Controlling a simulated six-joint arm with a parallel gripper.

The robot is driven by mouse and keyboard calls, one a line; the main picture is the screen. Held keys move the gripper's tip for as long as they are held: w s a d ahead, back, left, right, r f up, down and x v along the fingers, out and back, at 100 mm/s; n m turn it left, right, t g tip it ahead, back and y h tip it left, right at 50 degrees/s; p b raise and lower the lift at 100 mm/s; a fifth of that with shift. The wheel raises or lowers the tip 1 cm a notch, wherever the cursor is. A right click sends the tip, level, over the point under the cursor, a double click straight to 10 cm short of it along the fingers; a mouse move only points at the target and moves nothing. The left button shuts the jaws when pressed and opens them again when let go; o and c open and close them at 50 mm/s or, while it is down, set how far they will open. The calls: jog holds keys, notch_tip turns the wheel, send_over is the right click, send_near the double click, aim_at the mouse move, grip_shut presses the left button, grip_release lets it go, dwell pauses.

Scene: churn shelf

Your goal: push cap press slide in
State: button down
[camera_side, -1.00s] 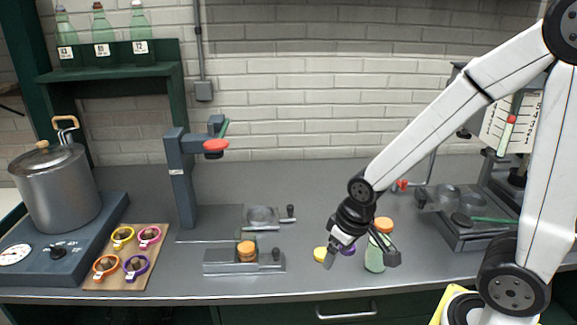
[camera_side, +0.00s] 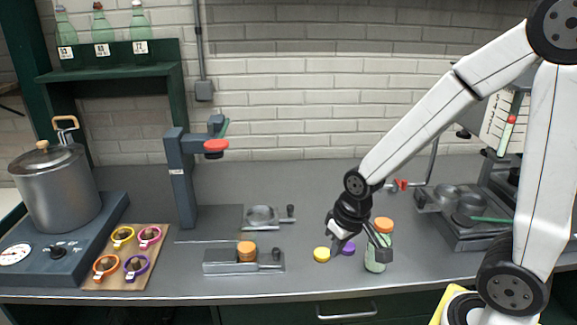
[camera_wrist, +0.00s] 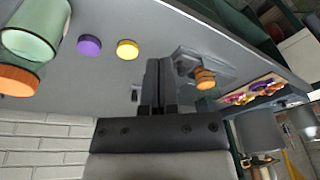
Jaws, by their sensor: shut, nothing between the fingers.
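The slide (camera_side: 222,267) is a low grey fixture on the front of the bench, with an orange cap (camera_side: 247,246) on the piece seated on it. It also shows in the wrist view, with the orange cap (camera_wrist: 204,74). The press (camera_side: 182,185) is a dark column behind and left of the slide, its arm carrying a red head (camera_side: 216,146). The slide stands in front of the press, not directly under the head. My gripper (camera_wrist: 159,64) is shut and empty, above the bench to the right of the slide, apart from it.
A green bottle with an orange cap (camera_side: 383,224) stands just right of my gripper. A yellow cap (camera_side: 321,255) and a purple cap (camera_side: 348,248) lie beside it. A clamp-like metal fixture (camera_side: 262,216) sits behind the slide. Bare bench lies between slide and yellow cap.

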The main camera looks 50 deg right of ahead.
aim_at(293, 212)
jog(key=w+d+m+t+y, duration=0.1)
jog(key=w+d+m, duration=0.3)
jog(key=d+m, duration=0.4)
jog(key=w+d+f+m+t+y, duration=0.1)
jog(key=w+d+m, duration=0.4)
jog(key=m, duration=0.5)
jog(key=w+d+f+m+t+y, duration=0.1)
jog(key=w+d+m+t+y, duration=0.1)
jog(key=w+d+m, duration=0.3)
jog(key=d+m+y, duration=0.1)
jog(key=d+m, duration=0.3)
jog(key=d, duration=0.1)
jog(key=shift+d+t, duration=0.35)
jog(key=shift+t, duration=0.05)
jog(key=shift+f, duration=0.15)
jog(key=x, duration=1)
jog(key=shift+a, duration=0.1)
jog(key=shift+w+a, duration=0.6)
jog(key=shift+w, duration=0.25)
jog(key=shift+w+a, duration=0.5)
jog(key=shift+w, duration=0.25)
